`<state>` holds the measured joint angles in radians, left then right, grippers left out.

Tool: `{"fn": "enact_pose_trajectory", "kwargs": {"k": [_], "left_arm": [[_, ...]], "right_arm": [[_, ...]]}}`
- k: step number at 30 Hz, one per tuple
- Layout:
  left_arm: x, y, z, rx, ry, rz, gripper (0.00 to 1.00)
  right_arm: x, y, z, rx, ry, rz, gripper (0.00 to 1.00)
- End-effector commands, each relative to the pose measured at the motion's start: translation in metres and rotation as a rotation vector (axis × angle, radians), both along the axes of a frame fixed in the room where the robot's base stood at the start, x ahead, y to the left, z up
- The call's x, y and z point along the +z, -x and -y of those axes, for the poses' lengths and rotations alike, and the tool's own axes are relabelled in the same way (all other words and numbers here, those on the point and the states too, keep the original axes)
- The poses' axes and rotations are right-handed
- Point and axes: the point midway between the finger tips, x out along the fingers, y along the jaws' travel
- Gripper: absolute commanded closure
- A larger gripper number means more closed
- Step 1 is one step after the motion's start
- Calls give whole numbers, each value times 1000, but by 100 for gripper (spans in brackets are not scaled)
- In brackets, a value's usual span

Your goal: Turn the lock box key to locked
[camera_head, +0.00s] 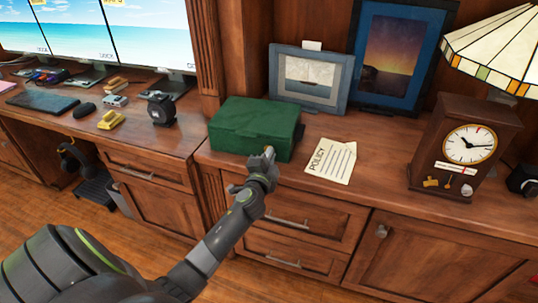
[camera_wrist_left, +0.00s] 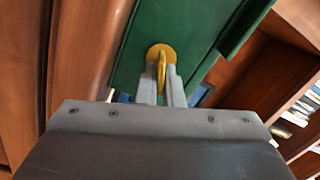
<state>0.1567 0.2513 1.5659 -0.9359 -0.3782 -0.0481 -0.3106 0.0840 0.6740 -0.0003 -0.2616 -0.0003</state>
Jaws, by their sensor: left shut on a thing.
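The green lock box (camera_head: 255,125) sits shut on the wooden cabinet top in the head view. Its front face (camera_wrist_left: 180,25) fills the upper middle of the left wrist view. A yellow key (camera_wrist_left: 162,62) stands in a round yellow lock plate on that face. My left gripper (camera_head: 266,155) is at the front of the box, and in the left wrist view its fingertips (camera_wrist_left: 161,80) are closed around the key. The fingers hide part of the key. My right gripper is not in view.
A policy paper (camera_head: 331,161) lies right of the box. Two framed pictures (camera_head: 311,78) stand behind it. A clock (camera_head: 467,145) and a stained-glass lamp (camera_head: 500,45) stand at the right. A desk with monitors (camera_head: 150,35) and small items is at the left.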

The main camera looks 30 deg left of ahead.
Motion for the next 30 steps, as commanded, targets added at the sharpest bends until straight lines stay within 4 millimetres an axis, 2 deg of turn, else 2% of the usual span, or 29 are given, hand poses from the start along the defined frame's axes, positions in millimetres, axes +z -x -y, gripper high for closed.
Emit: {"fn": "enact_pose_trajectory", "kwargs": {"k": [6, 15, 30], "left_arm": [[-3, 0, 0, 1, -161, -57, 100], [-5, 0, 1, 0, -305, -103, 100], [-6, 1, 1, 0, -355, -119, 100]], "right_arm": [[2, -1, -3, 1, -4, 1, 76], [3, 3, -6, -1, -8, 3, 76], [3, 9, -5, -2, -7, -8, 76]]}}
